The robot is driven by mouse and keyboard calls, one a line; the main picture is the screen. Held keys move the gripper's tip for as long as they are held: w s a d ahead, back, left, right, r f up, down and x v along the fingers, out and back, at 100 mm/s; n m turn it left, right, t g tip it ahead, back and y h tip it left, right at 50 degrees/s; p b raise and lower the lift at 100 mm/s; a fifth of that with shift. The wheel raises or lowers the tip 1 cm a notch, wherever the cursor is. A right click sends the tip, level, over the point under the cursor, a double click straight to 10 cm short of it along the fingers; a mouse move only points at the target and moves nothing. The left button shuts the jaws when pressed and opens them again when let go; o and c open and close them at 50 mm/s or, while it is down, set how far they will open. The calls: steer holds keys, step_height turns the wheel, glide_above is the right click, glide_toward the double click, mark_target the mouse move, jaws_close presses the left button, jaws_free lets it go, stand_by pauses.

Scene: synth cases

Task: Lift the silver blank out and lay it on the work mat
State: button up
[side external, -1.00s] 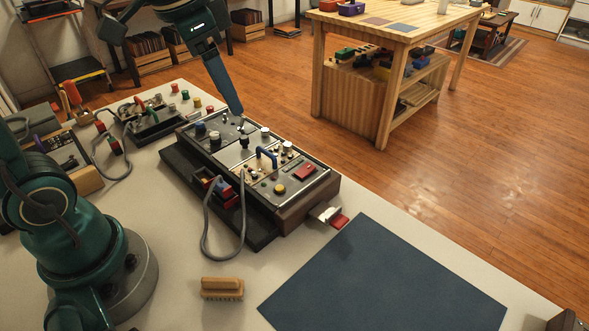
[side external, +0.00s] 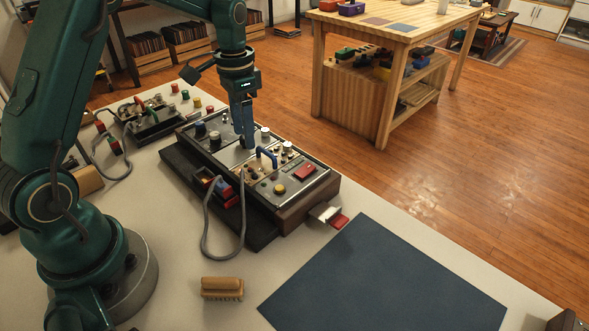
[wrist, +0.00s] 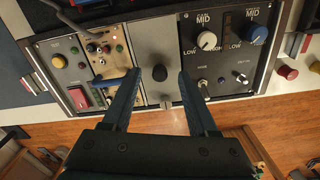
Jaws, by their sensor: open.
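The silver blank (wrist: 152,44) is a plain metal plate set flush in the console between two control modules. A black knob (wrist: 160,73) stands on its middle. In the wrist view my gripper (wrist: 158,75) is open, with one finger on each side of the knob and a gap to both. In the side view my gripper (side external: 246,143) points down over the middle of the console and hides the knob and part of the plate. The dark blue work mat (side external: 385,275) lies flat and empty on the table at the lower right.
The console (side external: 290,225) has a blue handle (side external: 266,153) and several knobs close beside my gripper. A grey cable (side external: 205,235) loops at its front. A wooden brush (side external: 222,288) lies left of the mat. A red-and-white piece (side external: 330,214) sits between console and mat.

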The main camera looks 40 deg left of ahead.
steer(key=shift+f, duration=0.65)
jaws_close()
steer(key=shift+r, duration=0.1)
